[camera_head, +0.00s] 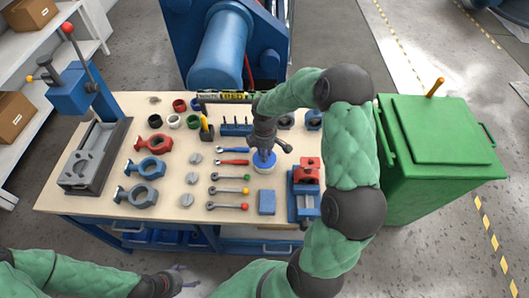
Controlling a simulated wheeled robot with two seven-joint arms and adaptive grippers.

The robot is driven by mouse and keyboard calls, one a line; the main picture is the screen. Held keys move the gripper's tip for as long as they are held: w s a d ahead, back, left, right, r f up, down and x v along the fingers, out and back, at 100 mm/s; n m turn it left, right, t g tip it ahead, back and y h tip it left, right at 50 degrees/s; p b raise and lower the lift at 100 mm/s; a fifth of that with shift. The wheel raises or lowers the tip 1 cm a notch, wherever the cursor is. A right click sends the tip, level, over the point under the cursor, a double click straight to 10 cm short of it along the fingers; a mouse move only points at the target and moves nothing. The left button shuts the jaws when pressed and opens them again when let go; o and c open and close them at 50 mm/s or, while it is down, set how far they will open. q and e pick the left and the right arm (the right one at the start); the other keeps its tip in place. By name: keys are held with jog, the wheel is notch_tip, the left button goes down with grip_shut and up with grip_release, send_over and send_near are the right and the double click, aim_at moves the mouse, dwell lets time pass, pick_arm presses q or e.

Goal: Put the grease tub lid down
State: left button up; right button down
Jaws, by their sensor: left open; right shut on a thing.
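The grease tub lid (264,157) looks like a blue disc over a round white tub (264,168) near the middle of the workbench. My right gripper (265,152) reaches down over it from the back and is shut on it. The fingers hide part of the lid, and I cannot tell whether it touches the tub or sits a little above it. My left gripper (184,283) is open and empty, low in the picture in front of the bench's front edge.
A blue block (266,203) and a red and blue vise (306,172) stand near the tub. A press (95,150) stands left, a green bin (440,160) right.

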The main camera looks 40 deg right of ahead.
jog(key=shift+w+d+r, duration=0.1)
dwell(0.3)
jog(key=w+d+r, duration=0.4)
jog(key=w+d, duration=0.2)
jog(key=d, duration=0.2)
jog(key=shift+a+f+b, duration=0.1)
jog(key=shift+f+b, duration=1.3)
jog(key=shift+f, duration=3.3)
jog(key=shift+f, duration=0.2)
jog(key=c, duration=1)
grip_release()
